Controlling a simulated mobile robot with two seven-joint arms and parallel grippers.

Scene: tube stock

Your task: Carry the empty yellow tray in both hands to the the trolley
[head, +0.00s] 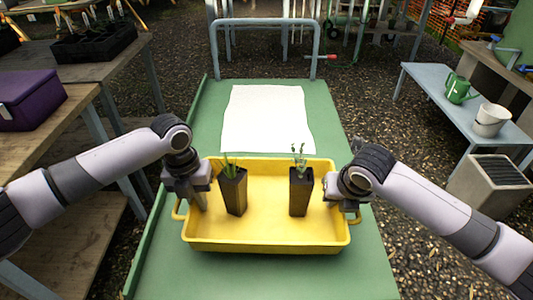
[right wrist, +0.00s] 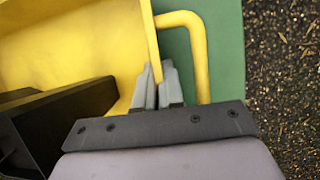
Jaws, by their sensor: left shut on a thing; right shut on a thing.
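The yellow tray (head: 268,242) is on or just above the green trolley top (head: 300,280); I cannot tell if it touches. It is not empty: two black square pots with green seedlings stand in it, a left pot (head: 234,195) and a right pot (head: 301,194). My left gripper (head: 201,201) is shut on the tray's left wall. My right gripper (head: 344,207) is shut on the right wall. In the right wrist view its fingers (right wrist: 157,88) pinch the tray's wall (right wrist: 149,40) beside the looped handle, near a black pot (right wrist: 55,120).
A white sheet (head: 266,118) lies on the trolley beyond the tray. A metal push bar (head: 265,22) rises at its far end. Wooden benches with a purple box (head: 30,99) stand left. A blue-grey bench (head: 455,100) with a green watering can (head: 457,88) stands right.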

